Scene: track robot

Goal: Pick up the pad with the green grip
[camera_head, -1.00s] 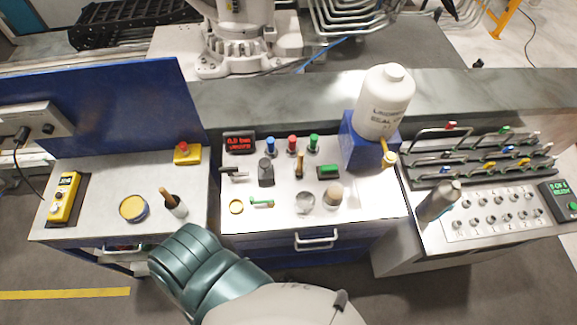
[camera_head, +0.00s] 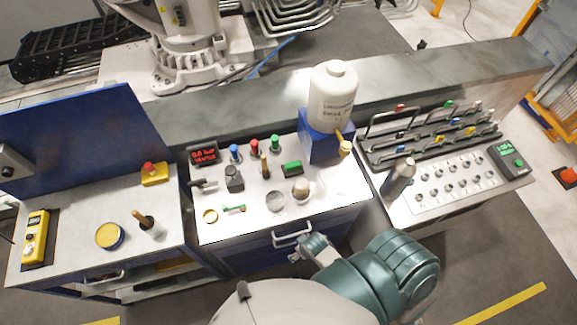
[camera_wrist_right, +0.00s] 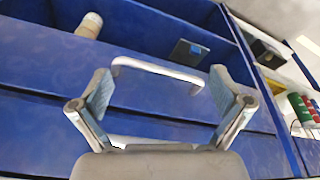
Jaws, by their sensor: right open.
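A green-topped block with dark sides (camera_head: 292,168), which looks like the pad with the green grip, lies on the middle workbench (camera_head: 330,205). A small tool with green ends (camera_head: 234,208) lies to its left. My right gripper (camera_head: 312,246) is open beside the drawer handle (camera_head: 292,236), below the bench top and apart from the block. In the right wrist view my open fingers (camera_wrist_right: 160,92) have the pale handle (camera_wrist_right: 160,72) behind and between them; contact cannot be told. The green-topped block is not clear in that view. My left gripper is not in view.
A white bottle (camera_head: 332,95) stands on a blue stand behind the block. A round beige-topped item (camera_head: 301,189) and a clear dish (camera_head: 275,201) lie in front of it. A grey cylinder (camera_head: 398,178) stands to the right, by a switch panel (camera_head: 450,184).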

